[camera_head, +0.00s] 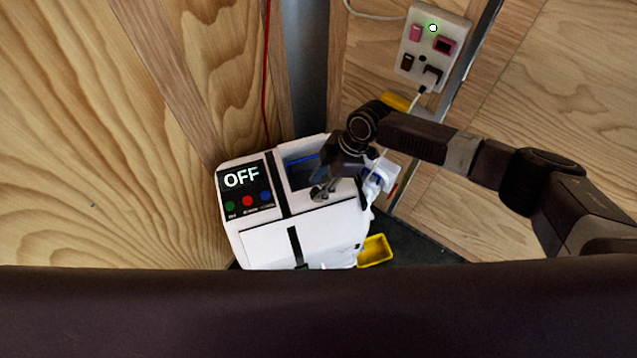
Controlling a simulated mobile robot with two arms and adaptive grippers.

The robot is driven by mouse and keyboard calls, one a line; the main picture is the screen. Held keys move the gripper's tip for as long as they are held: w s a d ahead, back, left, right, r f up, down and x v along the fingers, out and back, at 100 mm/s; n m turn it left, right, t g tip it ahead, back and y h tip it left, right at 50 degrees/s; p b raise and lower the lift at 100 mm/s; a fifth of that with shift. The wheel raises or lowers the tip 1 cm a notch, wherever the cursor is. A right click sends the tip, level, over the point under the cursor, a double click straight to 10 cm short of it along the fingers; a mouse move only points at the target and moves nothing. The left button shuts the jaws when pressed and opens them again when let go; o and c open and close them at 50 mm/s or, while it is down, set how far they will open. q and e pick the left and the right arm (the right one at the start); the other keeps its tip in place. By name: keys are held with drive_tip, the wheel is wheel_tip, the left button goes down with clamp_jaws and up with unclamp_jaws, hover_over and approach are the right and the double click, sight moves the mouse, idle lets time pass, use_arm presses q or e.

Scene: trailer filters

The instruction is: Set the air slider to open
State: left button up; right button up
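A white box-shaped machine (262,243) stands in the corner. Its dark panel (243,193) reads OFF above green, red and blue buttons. A dark recess (300,170) with a blue strip lies in its top. I cannot make out which part is the air slider; my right gripper hides part of the top. My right gripper (343,196) is over the top right of the machine, pointing down, with its fingers apart and nothing seen between them. I cannot tell whether it touches the machine. My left gripper is not in view.
A white and blue part (381,175) sits at the machine's right side. A yellow tray (375,251) is low beside it. A wall panel (433,46) with switches and a plugged-in cable is at the upper right. A red cable (266,75) runs down the wood wall behind.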

drive_tip(key=shift+a+f, duration=0.15)
drive_tip(key=shift+f, duration=0.15)
clamp_jaws()
idle(0.3)
